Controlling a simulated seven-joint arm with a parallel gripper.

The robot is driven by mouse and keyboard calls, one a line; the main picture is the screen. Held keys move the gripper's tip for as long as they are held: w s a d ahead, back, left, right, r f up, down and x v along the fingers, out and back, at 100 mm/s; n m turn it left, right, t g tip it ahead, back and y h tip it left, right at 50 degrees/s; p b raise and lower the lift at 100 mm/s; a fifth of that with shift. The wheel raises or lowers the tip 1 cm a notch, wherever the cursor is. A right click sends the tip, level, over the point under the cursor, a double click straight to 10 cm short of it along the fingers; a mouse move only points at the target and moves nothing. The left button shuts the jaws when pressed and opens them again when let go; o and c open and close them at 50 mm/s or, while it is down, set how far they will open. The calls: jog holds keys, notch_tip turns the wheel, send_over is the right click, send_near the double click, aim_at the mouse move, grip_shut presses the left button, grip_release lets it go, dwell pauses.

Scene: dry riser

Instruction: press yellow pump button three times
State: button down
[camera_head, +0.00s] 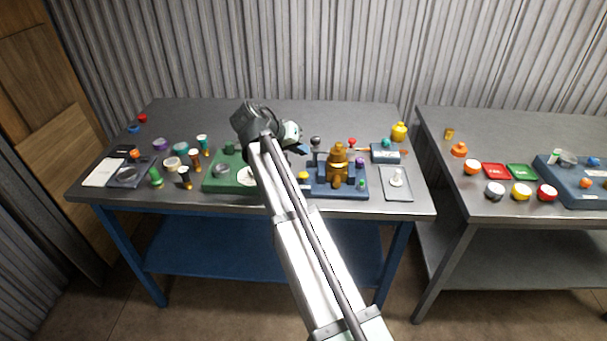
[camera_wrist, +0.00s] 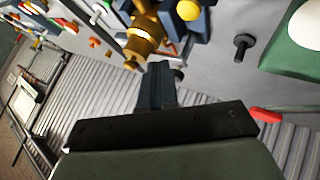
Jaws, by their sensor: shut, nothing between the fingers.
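A small round yellow button (camera_head: 303,175) sits at the left side of a blue base with a brass valve body (camera_head: 338,160) on it. In the wrist view the yellow button (camera_wrist: 188,10) shows at the top edge on a dark blue part, beside the brass body (camera_wrist: 145,35). My gripper (camera_wrist: 158,68) is shut and empty, its fingertips just below the brass fitting in the picture and apart from the yellow button. In the head view my gripper (camera_head: 301,149) is above and behind the blue base.
A green unit (camera_head: 217,184) with a white dome stands left of the blue base. A black knob (camera_wrist: 243,45) and a red piece (camera_wrist: 265,115) are near my gripper. A yellow bottle-like object (camera_head: 399,132) stands at the back right. The table's back strip is mostly clear.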

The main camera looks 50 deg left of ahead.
aim_at(300, 175)
notch_tip(300, 175, up, 4)
jog(key=shift+f, duration=0.1)
jog(key=shift+f, duration=0.1)
dwell(0.3)
jog(key=shift+f, duration=4.35)
jog(key=shift+f, duration=0.35)
jog(key=shift+f, duration=0.85)
jog(key=shift+r, duration=1.25)
